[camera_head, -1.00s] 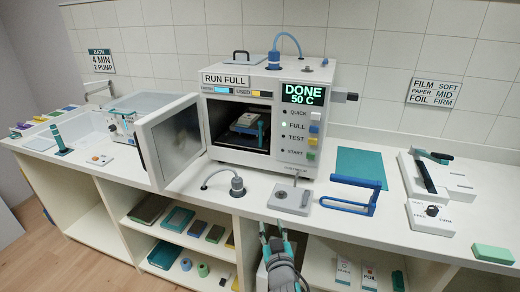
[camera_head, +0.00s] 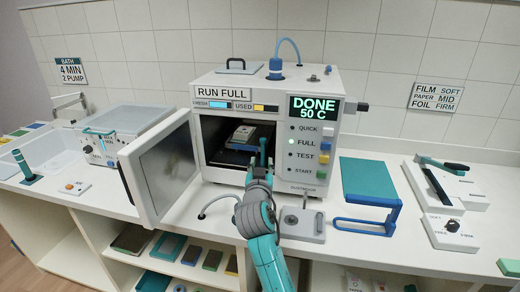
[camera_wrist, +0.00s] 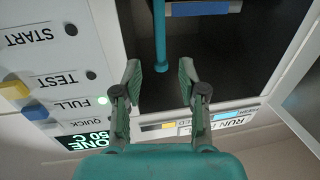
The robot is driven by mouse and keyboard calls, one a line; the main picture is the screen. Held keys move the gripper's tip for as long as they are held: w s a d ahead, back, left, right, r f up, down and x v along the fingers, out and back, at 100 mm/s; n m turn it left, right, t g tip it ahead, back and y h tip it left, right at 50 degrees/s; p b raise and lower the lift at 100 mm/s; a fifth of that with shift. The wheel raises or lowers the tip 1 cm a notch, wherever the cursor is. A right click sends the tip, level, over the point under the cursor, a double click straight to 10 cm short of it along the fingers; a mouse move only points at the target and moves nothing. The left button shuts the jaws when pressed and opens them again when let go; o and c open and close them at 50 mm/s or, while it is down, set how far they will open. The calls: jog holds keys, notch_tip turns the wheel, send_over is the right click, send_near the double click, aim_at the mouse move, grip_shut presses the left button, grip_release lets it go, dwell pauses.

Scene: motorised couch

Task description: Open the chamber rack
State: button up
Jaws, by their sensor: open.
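The chamber (camera_head: 213,120) stands on the counter with its door (camera_head: 163,168) swung open to the left. Inside is a dark rack (camera_head: 232,157) with a grey item (camera_head: 243,134) on it. An upright teal bar (camera_head: 263,151) stands at the rack's front right. In the wrist view, which is upside down, the teal bar (camera_wrist: 160,40) reaches between the fingertips. My gripper (camera_head: 260,166) is open in front of the chamber mouth; its spread fingers (camera_wrist: 160,72) show clear space on both sides of the bar. Contact is not visible.
The control panel (camera_head: 308,150) reads DONE 50 C and lies right of the opening. A grey plate with a lever (camera_head: 302,224) and a blue frame (camera_head: 368,226) sit on the counter in front. A white bath (camera_head: 100,140) stands left of the door.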

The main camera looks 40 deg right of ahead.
aim_at(263, 151)
jog(key=x, duration=0.8)
jog(key=shift+w+d, duration=0.25)
jog(key=shift+w, duration=0.05)
grip_shut()
